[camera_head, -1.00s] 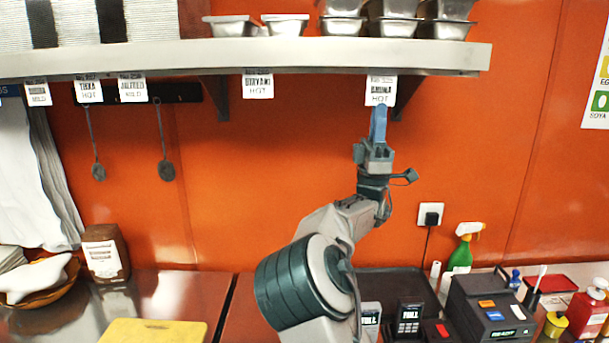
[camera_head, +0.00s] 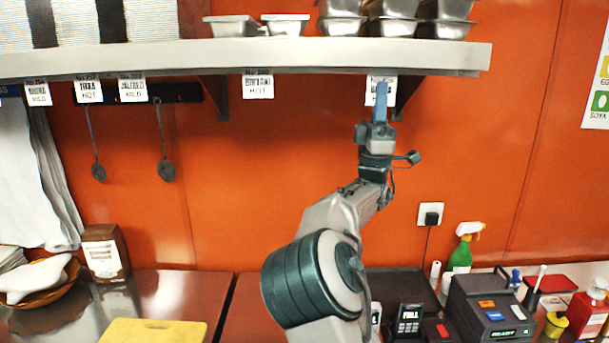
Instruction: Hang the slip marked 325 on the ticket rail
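The ticket rail (camera_head: 315,73) runs along the front edge of the steel shelf, with several white slips hanging from it. The rightmost slip (camera_head: 370,97) hangs upright at the rail near the shelf's right bracket. My gripper hides its middle, and its number is not readable now. My gripper (camera_head: 381,88) points up in front of this slip, its blue fingers seen edge-on as one narrow strip. I cannot tell whether they touch the slip or whether they are apart.
Other slips hang at the middle (camera_head: 258,85) and left (camera_head: 133,88) of the rail. Metal pans (camera_head: 342,26) stand on the shelf. Below are a yellow board (camera_head: 155,331), a spray bottle (camera_head: 463,250) and a ticket printer (camera_head: 490,310).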

